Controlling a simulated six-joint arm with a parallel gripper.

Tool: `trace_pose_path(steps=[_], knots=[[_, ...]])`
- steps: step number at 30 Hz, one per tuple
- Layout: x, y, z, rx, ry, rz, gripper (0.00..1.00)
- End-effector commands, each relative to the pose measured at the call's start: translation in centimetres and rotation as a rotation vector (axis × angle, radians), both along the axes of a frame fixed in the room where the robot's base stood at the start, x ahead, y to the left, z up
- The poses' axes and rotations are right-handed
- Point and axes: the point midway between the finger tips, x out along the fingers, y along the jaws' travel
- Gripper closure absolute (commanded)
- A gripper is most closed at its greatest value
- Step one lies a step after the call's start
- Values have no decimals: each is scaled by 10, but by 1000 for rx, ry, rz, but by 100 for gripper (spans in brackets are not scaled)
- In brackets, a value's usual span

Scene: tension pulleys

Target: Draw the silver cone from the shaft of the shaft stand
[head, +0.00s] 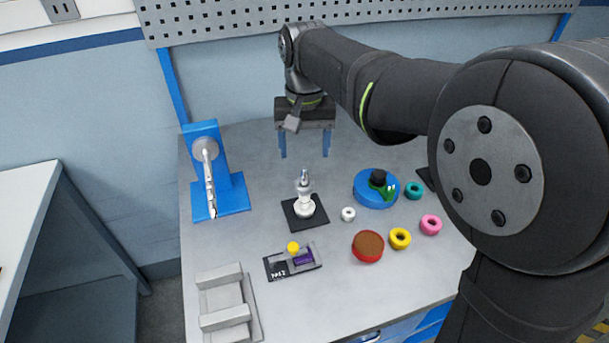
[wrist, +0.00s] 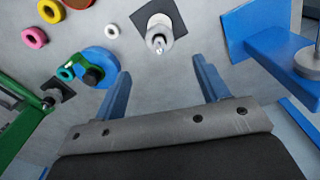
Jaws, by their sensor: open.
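The shaft stand has a black square base (head: 291,218) and a white stepped body (head: 304,208) standing upright near the middle of the table. The small silver cone (head: 304,176) sits at the top of its shaft. In the wrist view the stand's white body (wrist: 165,44) and the silver cone (wrist: 158,43) show at the top, ahead of the fingers. My gripper (head: 304,156) is open and empty, its blue fingers pointing down, above and behind the stand in the head view. The fingers also show in the wrist view (wrist: 162,85), apart from the cone.
A blue stand with a disc (head: 232,192) is at left. A blue round base (head: 375,200), a red-rimmed brown disc (head: 367,247) and several coloured rings are at right.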

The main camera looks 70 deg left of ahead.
Motion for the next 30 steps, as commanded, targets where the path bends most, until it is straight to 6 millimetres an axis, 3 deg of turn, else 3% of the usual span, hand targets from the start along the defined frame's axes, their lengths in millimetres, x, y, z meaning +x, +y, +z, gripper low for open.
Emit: trace_pose_path(steps=[9,15,21,29,30], knots=[[0,-1,-63,-3,0,1,32],[0,0,-90,-1,0,1,32],[0,0,-101,0,0,1,32],[0,0,-101,0,0,1,32],[0,0,-101,0,0,1,40]])
